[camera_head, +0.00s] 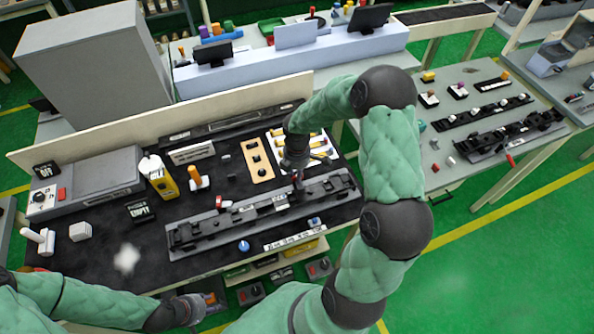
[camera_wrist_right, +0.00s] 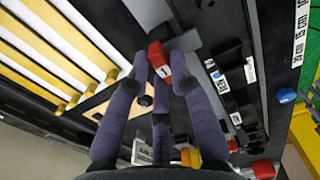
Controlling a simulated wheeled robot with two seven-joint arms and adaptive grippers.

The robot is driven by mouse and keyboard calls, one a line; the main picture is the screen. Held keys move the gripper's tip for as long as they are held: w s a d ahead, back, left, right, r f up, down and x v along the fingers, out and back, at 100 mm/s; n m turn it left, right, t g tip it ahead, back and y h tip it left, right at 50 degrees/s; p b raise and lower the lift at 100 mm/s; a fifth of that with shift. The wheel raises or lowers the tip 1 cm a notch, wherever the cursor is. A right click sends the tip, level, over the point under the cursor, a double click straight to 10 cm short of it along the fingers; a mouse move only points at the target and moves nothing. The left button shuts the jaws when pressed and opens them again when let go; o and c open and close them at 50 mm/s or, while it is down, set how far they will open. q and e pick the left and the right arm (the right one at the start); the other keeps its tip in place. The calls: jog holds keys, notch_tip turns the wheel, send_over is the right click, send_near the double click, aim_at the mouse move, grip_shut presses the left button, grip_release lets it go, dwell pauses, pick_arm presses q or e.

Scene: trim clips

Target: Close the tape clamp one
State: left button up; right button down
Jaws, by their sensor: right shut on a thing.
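Tape clamp one, a red block with a white label marked 1 (camera_wrist_right: 157,57), shows between the fingertips of my right gripper (camera_wrist_right: 164,64) in the right wrist view. The purple-grey fingers are closed in on it. In the head view my right gripper (camera_head: 296,176) reaches down to the far edge of the long black fixture (camera_head: 240,219), and it mostly hides the clamp there. A second red block (camera_wrist_right: 264,168) sits at the bottom of the wrist view. My left gripper (camera_head: 207,300) is low at the bench's front edge; its fingers are not clear.
A blue knob (camera_head: 244,246) stands in front of the fixture. A wooden plate with black knobs (camera_head: 258,160) and a white tray with yellow strips (camera_head: 322,150) lie behind it. A yellow bottle (camera_head: 160,180) and grey control box (camera_head: 98,177) stand left. The dark mat is partly clear at front left.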

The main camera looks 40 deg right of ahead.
dwell(0.3)
jog(key=c, duration=1.1)
grip_release()
notch_tip(320, 180, up, 12)
